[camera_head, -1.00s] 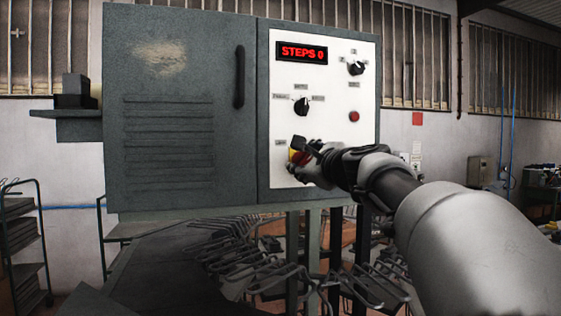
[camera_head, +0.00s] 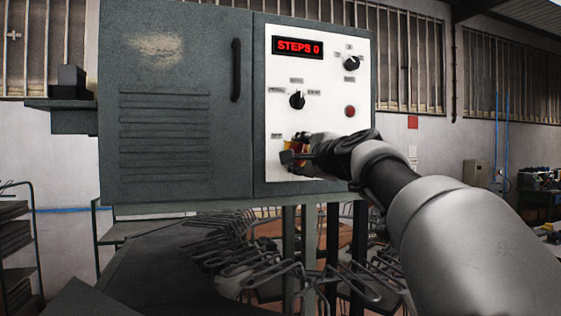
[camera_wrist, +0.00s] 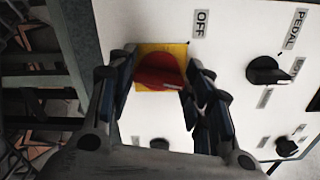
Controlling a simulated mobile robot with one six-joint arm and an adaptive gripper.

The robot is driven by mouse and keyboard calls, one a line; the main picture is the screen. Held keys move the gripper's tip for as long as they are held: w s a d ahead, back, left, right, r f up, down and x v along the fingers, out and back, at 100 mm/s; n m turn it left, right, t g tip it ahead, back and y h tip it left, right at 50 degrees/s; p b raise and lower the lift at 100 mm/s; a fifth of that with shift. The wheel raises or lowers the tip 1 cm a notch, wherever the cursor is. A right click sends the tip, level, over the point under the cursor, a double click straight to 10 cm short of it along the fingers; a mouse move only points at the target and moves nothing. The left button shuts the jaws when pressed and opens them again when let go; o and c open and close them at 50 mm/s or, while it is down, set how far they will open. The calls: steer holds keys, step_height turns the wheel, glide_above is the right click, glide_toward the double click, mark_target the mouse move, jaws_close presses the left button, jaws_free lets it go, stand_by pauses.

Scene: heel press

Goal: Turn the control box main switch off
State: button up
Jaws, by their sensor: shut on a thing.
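The main switch is a red rotary knob (camera_wrist: 157,70) on a yellow square plate (camera_wrist: 176,50), with a label reading OFF (camera_wrist: 200,23) beside it in the wrist view. In the head view the switch is at the lower left of the white panel, mostly hidden by my gripper (camera_head: 297,156). In the wrist view my gripper (camera_wrist: 158,78) has one finger on each side of the red knob and is shut on it. A small pale mark shows on the knob's near edge. I cannot tell the exact switch position.
Two black knobs (camera_head: 297,100) (camera_head: 351,63) and a red button (camera_head: 350,111) sit above the switch. Wire racks (camera_head: 260,265) stand below the box.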

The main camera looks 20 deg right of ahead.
steer(key=shift+o, duration=0.2)
steer(key=n+b, duration=0.1)
steer(key=n, duration=0.1)
steer(key=n+b, duration=0.1)
steer(key=n, duration=0.1)
steer(key=n+b, duration=0.1)
steer(key=n, duration=0.1)
steer(key=shift+f+n, duration=0.25)
steer(key=shift+n, duration=0.05)
steer(key=n+b, duration=0.2)
steer(key=n, duration=0.2)
steer(key=shift+d+n, duration=0.1)
steer(key=shift+n, duration=0.6)
steer(key=shift+c, duration=0.2)
steer(key=o, duration=1.1)
steer(key=s, duration=1.2)
